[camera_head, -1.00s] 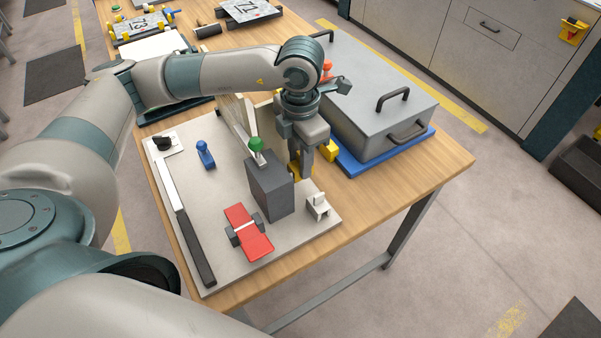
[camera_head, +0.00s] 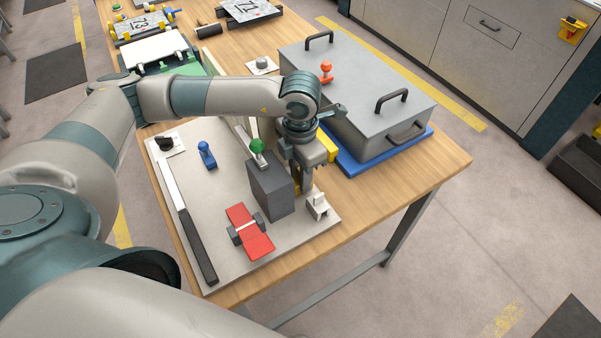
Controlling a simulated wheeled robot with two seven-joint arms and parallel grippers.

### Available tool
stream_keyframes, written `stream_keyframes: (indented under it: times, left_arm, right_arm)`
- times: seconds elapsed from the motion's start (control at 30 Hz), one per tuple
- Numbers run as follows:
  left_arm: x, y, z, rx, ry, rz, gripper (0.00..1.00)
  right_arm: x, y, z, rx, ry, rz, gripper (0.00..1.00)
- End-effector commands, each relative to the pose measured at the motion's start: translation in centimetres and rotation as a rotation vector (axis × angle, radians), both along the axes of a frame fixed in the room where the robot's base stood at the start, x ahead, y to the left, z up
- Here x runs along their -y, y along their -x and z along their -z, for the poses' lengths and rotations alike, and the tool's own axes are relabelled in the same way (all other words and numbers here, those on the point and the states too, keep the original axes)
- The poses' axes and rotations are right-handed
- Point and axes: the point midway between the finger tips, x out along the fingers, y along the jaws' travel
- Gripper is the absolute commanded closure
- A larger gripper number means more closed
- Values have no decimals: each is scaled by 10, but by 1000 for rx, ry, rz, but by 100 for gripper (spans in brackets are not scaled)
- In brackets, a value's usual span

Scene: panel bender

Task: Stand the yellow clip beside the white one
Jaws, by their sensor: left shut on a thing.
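The white clip (camera_head: 317,207) stands near the front right corner of the pale board (camera_head: 196,262). My left gripper (camera_head: 305,186) points down just behind the white clip, at the right side of a dark grey block (camera_head: 270,187). It is shut on the yellow clip (camera_head: 308,189). Only a small yellow part shows between the fingers; the rest is hidden. I cannot tell whether the yellow clip touches the board. My right gripper is out of view.
The grey block with a green knob (camera_head: 257,146) stands close left of the gripper. A red piece (camera_head: 253,238) lies in front. A yellow block (camera_head: 327,146) and a large grey lidded box (camera_head: 370,110) on a blue base are behind right. Bare table lies right.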

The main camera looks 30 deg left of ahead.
Motion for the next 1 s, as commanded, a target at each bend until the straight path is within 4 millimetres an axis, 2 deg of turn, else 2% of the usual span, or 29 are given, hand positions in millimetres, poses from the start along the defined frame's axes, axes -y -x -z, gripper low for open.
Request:
stream_keyframes:
  times: [0.37,0.4,0.47,0.9,1.0]
  left_arm:
    - [0,0,3,1,1,0,95]
    - [0,0,2,1,1,0,67]
    - [0,0,2,1,1,0,55]
    - [0,0,-1,1,1,0,55]
    - [0,-1,-6,3,2,0,55]
  right_arm:
    - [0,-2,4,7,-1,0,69]
    - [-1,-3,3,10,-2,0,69]
    - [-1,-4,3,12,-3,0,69]
    - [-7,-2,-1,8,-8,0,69]
    - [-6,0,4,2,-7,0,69]
